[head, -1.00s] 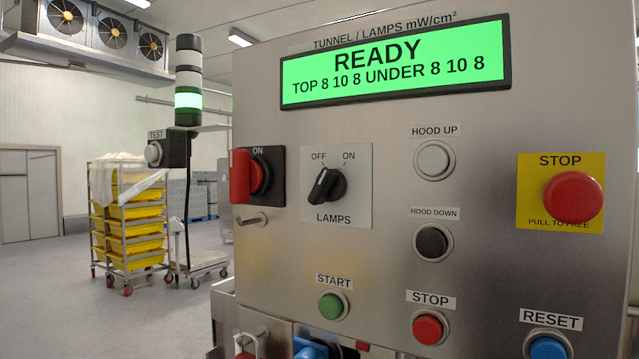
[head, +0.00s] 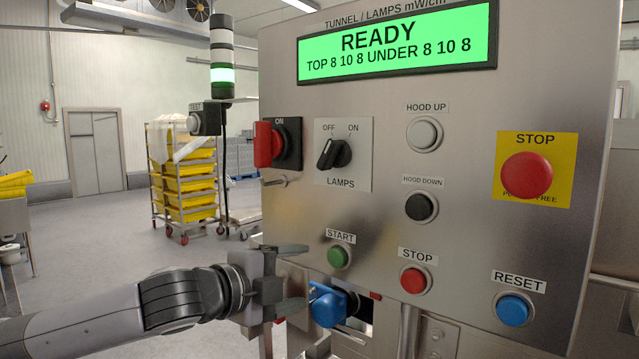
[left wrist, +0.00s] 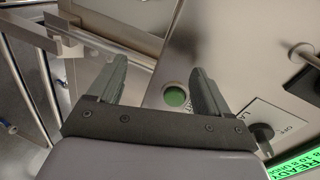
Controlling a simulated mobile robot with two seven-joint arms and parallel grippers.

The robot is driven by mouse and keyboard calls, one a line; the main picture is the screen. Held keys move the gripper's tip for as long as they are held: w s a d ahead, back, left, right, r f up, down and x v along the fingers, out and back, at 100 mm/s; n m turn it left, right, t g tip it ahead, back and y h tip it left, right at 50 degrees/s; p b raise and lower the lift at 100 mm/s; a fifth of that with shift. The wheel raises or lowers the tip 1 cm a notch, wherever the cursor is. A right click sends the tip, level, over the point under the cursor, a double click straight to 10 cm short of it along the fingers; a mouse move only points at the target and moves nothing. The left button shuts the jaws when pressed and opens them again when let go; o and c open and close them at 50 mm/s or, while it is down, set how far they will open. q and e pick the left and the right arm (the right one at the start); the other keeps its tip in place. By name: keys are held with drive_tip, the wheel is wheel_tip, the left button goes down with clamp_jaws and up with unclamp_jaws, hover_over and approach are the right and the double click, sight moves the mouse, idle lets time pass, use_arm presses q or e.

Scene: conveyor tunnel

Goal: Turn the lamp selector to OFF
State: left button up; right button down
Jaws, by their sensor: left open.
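The lamp selector (head: 340,153) is a black rotary knob on a pale plate marked OFF, ON and LAMPS, on the steel control panel. Its white mark is on the knob's left side, toward OFF. My left gripper (head: 306,273) is open and empty, below and left of the selector, near the START button. In the left wrist view the open fingers (left wrist: 158,85) stand either side of the green START button (left wrist: 175,97). The selector (left wrist: 262,135) shows at the right there, outside the fingers. My right gripper is not in view.
A red-handled ON switch (head: 268,144) sits left of the selector. HOOD UP (head: 424,134) and HOOD DOWN (head: 421,206) buttons are to its right. The display (head: 398,42) reads READY.

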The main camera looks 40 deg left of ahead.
sight(332, 154)
use_arm(q)
drive_tip(key=s+d+r+m+t, duration=0.1)
drive_tip(key=s+d+r+m, duration=0.2)
drive_tip(key=r, duration=0.7)
drive_tip(key=s+d+r+m+t, duration=0.1)
drive_tip(key=s+r+m, duration=0.3)
drive_tip(key=r, duration=0.5)
drive_tip(key=shift+m, duration=0.3)
drive_tip(key=shift+w+d+r+p, duration=0.15)
drive_tip(key=shift+w+p, duration=0.15)
drive_tip(key=shift+w, duration=1.7)
drive_tip(key=shift+w+d+p, duration=0.1)
drive_tip(key=shift+w+p, duration=0.15)
drive_tip(key=shift+w, duration=1.75)
drive_tip(key=c, duration=1)
